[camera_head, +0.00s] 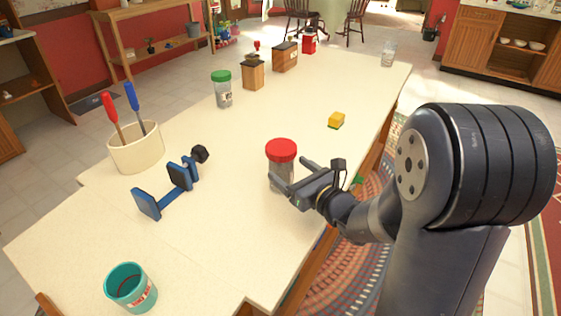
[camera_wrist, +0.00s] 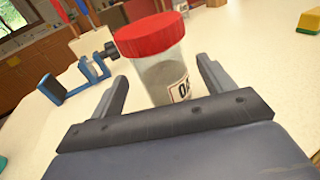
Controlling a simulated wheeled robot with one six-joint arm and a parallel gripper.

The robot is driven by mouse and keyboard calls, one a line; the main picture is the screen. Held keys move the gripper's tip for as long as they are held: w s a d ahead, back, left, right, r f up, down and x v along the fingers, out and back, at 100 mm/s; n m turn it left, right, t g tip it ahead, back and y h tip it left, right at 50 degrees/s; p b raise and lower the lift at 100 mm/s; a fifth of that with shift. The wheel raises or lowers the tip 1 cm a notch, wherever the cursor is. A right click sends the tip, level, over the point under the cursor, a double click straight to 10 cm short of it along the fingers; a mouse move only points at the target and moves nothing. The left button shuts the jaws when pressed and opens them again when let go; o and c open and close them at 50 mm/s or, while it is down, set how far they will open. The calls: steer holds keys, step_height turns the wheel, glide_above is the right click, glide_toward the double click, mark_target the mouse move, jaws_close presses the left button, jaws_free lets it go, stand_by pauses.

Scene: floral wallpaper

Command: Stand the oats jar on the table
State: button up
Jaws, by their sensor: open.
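The oats jar (camera_head: 281,158) is clear with a red lid and stands upright on the pale table (camera_head: 205,255), near its right edge. In the wrist view the jar (camera_wrist: 165,80) shows part of a white label reading "OA". My gripper (camera_head: 288,180) is open at the jar, low beside it. In the wrist view its two fingers (camera_wrist: 162,85) are spread, one on each side of the jar, with gaps visible. The jar's lower part is hidden behind the gripper.
A blue stand (camera_head: 168,187) and a cream crock (camera_head: 136,148) with tools are to the left. A teal cup (camera_head: 131,287) is at the front. A green-lidded jar (camera_head: 222,90), wooden boxes and a yellow-green sponge (camera_head: 336,120) stand farther back. Clear tabletop lies between them.

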steer(key=v, duration=0.5)
steer(key=shift+s+d, duration=0.2)
steer(key=shift+s, duration=0.15)
